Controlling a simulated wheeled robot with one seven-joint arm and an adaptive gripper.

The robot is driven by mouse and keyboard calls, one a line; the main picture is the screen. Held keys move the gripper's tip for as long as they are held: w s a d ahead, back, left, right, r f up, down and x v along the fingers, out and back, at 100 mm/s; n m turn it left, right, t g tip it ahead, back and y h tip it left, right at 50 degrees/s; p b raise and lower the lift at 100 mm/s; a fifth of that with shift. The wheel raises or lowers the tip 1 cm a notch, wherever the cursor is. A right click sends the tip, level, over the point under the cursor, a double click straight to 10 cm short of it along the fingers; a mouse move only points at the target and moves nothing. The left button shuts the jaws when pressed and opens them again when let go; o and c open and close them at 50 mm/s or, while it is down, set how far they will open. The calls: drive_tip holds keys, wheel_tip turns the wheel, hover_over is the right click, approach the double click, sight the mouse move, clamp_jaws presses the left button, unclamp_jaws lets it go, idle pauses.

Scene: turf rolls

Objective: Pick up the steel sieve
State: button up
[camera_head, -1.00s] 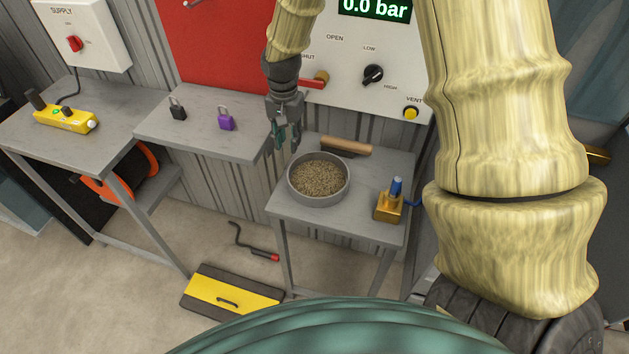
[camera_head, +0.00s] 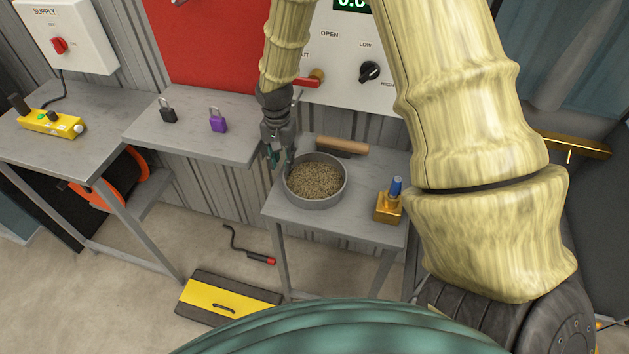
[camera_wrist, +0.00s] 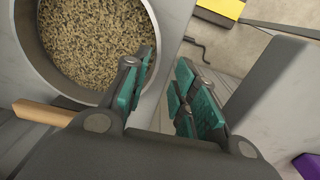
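The steel sieve (camera_head: 317,203) is a round grey pan filled with brown grainy material. It sits on the small grey table at the centre of the head view. My gripper (camera_head: 278,163) points down at the sieve's left rim. In the wrist view, the gripper (camera_wrist: 163,95) has its teal-padded fingers apart, one over the inside of the sieve and one outside. The sieve's wall (camera_wrist: 152,75) shows between the fingers. I cannot tell whether the pads touch it.
A wooden-handled tool (camera_head: 342,146) lies behind the sieve, and a brass block with a blue top (camera_head: 389,204) stands to its right. A grey shelf (camera_head: 190,137) with black and purple padlocks is left. A yellow-black case (camera_head: 228,300) lies on the floor.

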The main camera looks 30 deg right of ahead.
drive_tip(key=shift+d+f+p, duration=0.2)
drive_tip(key=shift+f+p, duration=0.3)
drive_tip(key=shift+f, duration=0.25)
drive_tip(key=shift+d+f+p, duration=0.15)
drive_tip(key=shift+f+p, duration=0.3)
drive_tip(key=shift+f, duration=1.45)
drive_tip(key=shift+f, duration=0.1)
clamp_jaws()
